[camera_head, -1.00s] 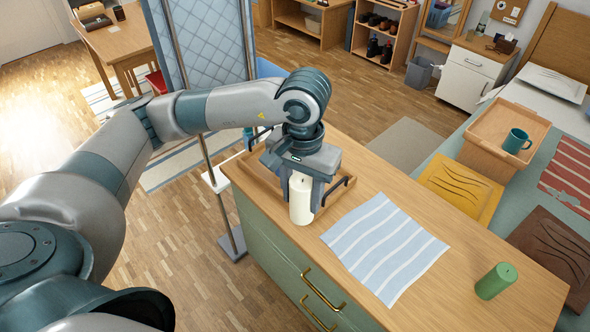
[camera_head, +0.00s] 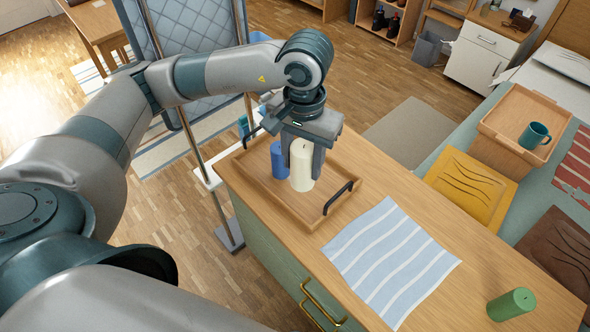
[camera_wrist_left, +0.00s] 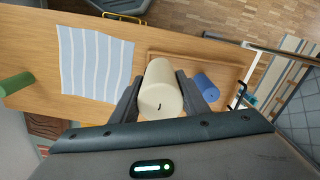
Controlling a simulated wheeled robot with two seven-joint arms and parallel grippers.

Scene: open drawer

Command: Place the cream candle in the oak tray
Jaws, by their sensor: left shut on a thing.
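The cream candle (camera_head: 301,172) is upright between the fingers of my left gripper (camera_head: 302,160), which is shut on it. It is over the inside of the oak tray (camera_head: 266,196), a shallow wooden tray with black handles on the cabinet top. I cannot tell whether the candle's base touches the tray floor. A blue candle (camera_head: 279,160) stands in the tray just left of the cream one. In the left wrist view the cream candle (camera_wrist_left: 160,88) sits between the fingers, with the blue candle (camera_wrist_left: 207,88) to the right. My right gripper is not in view.
A blue-and-white striped cloth (camera_head: 390,262) lies on the cabinet top right of the tray. A second wooden tray (camera_head: 495,125) with a teal mug (camera_head: 534,136) is beyond the cabinet. A folding screen (camera_head: 190,45) stands behind my arm.

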